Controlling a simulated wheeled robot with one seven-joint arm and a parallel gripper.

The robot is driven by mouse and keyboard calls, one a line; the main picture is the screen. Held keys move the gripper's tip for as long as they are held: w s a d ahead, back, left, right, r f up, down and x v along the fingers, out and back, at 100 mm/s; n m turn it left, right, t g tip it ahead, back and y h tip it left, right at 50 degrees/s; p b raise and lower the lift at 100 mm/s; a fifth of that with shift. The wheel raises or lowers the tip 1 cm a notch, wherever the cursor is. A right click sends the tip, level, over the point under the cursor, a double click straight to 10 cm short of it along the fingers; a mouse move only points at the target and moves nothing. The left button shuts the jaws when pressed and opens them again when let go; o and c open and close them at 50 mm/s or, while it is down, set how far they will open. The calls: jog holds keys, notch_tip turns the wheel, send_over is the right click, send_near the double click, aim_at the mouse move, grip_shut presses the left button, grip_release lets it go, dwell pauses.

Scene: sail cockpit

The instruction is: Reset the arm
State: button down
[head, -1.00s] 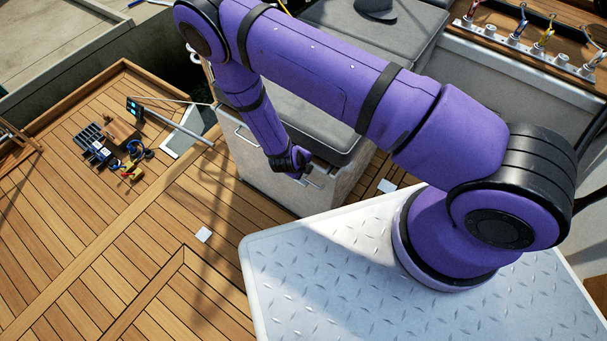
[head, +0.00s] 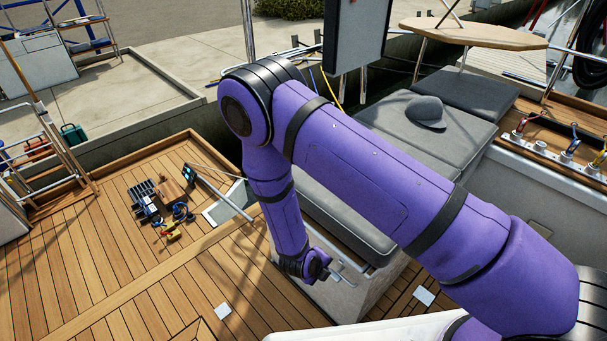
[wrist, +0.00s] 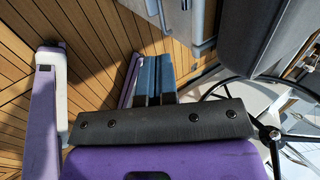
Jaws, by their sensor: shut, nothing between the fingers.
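My purple arm (head: 375,185) reaches from the lower right of the head view across to the left, then bends down at its elbow. Its lower end hangs beside the grey-cushioned seat locker. In the wrist view my gripper (wrist: 154,80) shows beyond the dark band, with its two blue-grey fingers side by side. It is shut and empty, above the plank deck. The fingertips are hard to make out in the head view.
The grey-cushioned seat (head: 345,220) is close beside the arm's lower end. A steering wheel (wrist: 268,132) is at the right in the wrist view. Tools and small parts (head: 165,205) lie on the deck (head: 110,270) at left. A grey cap (head: 427,111) rests on the far cushion. Open deck lies lower left.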

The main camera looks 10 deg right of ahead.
jog(key=w+a+r+n+y, duration=0.1)
jog(key=w+a+r, duration=0.15)
jog(key=r, duration=0.25)
jog(key=w+a+r+n+y, duration=0.1)
jog(key=w+r+n+y, duration=0.15)
jog(key=r, duration=0.25)
jog(key=w+d+r+n+y, duration=0.2)
jog(key=r+n, duration=0.3)
jog(key=r, duration=0.9)
jog(key=w+d+r+n+y, duration=0.15)
jog(key=r+n, duration=0.25)
jog(key=r, duration=1)
jog(key=s+d+r+n+y, duration=0.1)
jog(key=s+d+r+n, duration=0.3)
jog(key=r, duration=0.6)
jog(key=s+d+r+n+h, duration=0.1)
jog(key=s+d+r+n, duration=0.5)
jog(key=s+d, duration=0.2)
jog(key=s+d+r+n+t+h, duration=0.1)
jog(key=s+d+r+n, duration=0.5)
jog(key=s, duration=0.6)
jog(key=shift+s+d+r+h, duration=0.4)
jog(key=shift+d+r+h, duration=0.2)
jog(key=shift+d, duration=0.6)
jog(key=c, duration=1.8)
grip_release()
